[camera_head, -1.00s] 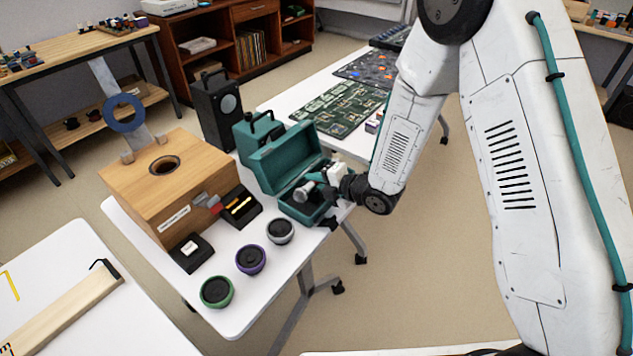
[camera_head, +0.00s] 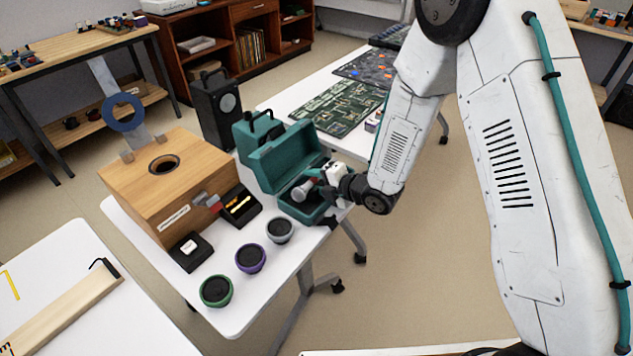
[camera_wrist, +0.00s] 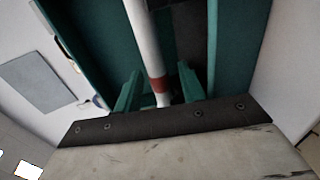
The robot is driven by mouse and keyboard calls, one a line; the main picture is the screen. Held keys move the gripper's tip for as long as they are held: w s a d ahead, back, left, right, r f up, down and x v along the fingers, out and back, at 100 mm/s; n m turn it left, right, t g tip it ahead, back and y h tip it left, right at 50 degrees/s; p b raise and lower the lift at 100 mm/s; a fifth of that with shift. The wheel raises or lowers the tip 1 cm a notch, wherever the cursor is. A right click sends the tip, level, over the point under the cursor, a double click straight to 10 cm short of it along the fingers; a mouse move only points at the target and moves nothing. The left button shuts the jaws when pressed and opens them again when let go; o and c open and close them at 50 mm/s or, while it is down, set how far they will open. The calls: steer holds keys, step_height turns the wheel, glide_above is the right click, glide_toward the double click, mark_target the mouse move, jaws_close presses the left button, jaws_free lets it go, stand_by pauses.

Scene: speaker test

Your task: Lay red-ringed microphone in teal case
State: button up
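The teal case (camera_head: 283,158) stands open on the white table, its lid tilted up at the back. The red-ringed microphone (camera_head: 300,193) is at the case's open lower half, its pale head toward the left. In the wrist view its white handle (camera_wrist: 143,35) with a red band runs between the case's teal walls (camera_wrist: 235,60). My gripper (camera_head: 324,179) is over the right side of the case. In the wrist view its two teal fingers (camera_wrist: 157,88) lie on both sides of the handle, close against it. Whether the microphone touches the case floor is hidden.
A wooden box (camera_head: 165,190) with a round hole stands left of the case. A small black tray (camera_head: 240,205) and three round cups, grey (camera_head: 280,229), purple (camera_head: 250,258) and green (camera_head: 216,291), are in front. A black speaker (camera_head: 217,110) stands behind.

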steer(key=shift+s+f, duration=0.1)
steer(key=v, duration=0.7)
steer(key=shift+s+d+r, duration=0.15)
steer(key=shift+d+r, duration=0.1)
steer(key=shift+d, duration=0.05)
steer(key=s+d+r+m+h, duration=0.2)
steer(key=d+r+m+h, duration=0.8)
steer(key=d+r+m, duration=0.5)
steer(key=s+d+r+m+g, duration=0.1)
steer(key=s+r+m, duration=0.3)
steer(key=s, duration=0.5)
steer(key=s+d+r+m+g, duration=0.2)
steer(key=s+m, duration=0.3)
steer(key=s, duration=0.5)
steer(key=s+d+r+m+g, duration=0.1)
steer(key=s+r+m+g, duration=0.3)
steer(key=s, duration=0.5)
steer(key=shift+s+d+r+h, duration=0.25)
steer(key=shift+d+r+h, duration=0.15)
steer(key=shift+r, duration=0.4)
